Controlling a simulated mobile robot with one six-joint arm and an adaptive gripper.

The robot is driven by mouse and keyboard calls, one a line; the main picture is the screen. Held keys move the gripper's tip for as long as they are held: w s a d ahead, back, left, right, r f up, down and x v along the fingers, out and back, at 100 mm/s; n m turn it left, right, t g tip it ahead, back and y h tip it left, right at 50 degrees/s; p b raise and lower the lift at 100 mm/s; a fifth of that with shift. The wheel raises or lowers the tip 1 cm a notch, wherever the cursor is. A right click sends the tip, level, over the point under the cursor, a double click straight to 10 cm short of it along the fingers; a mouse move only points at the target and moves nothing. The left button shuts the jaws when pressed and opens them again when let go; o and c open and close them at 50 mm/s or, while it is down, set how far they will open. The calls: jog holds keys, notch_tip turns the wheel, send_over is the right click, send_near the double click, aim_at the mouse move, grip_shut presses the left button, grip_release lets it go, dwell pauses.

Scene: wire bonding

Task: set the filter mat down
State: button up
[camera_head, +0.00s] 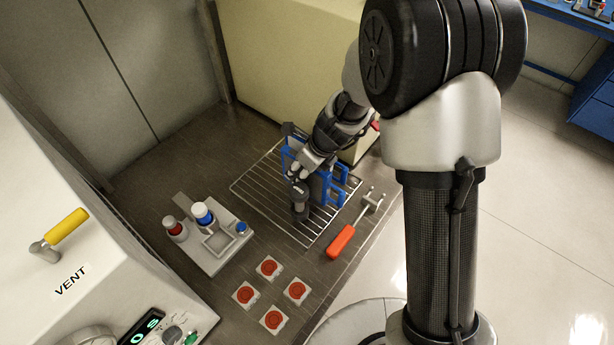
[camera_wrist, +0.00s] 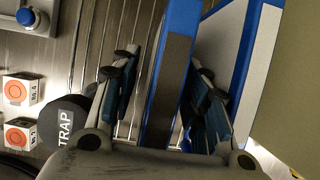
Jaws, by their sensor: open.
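A blue-edged panel with a dark grey face, which I take for the filter mat (camera_wrist: 168,85), stands on edge between the two fingers of my gripper (camera_wrist: 165,75) in the wrist view. The fingers are spread, with a gap showing on its left; I cannot tell whether the right finger touches it. In the head view my gripper (camera_head: 311,166) is low over the wire rack (camera_head: 262,190), among blue frames (camera_head: 325,186). My gripper and wrist hide much of the panel there, and its lower edge is hard to see.
A black cylinder marked TRAP (camera_wrist: 66,122) stands close beside the left finger. Another blue-framed pale panel (camera_wrist: 235,50) is right of the fingers. An orange-handled tool (camera_head: 341,241) lies right of the rack. A grey fixture (camera_head: 212,257) and several red-disc blocks (camera_head: 269,267) are nearer.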

grip_shut()
dwell(0.5)
jog(key=shift+r, duration=0.15)
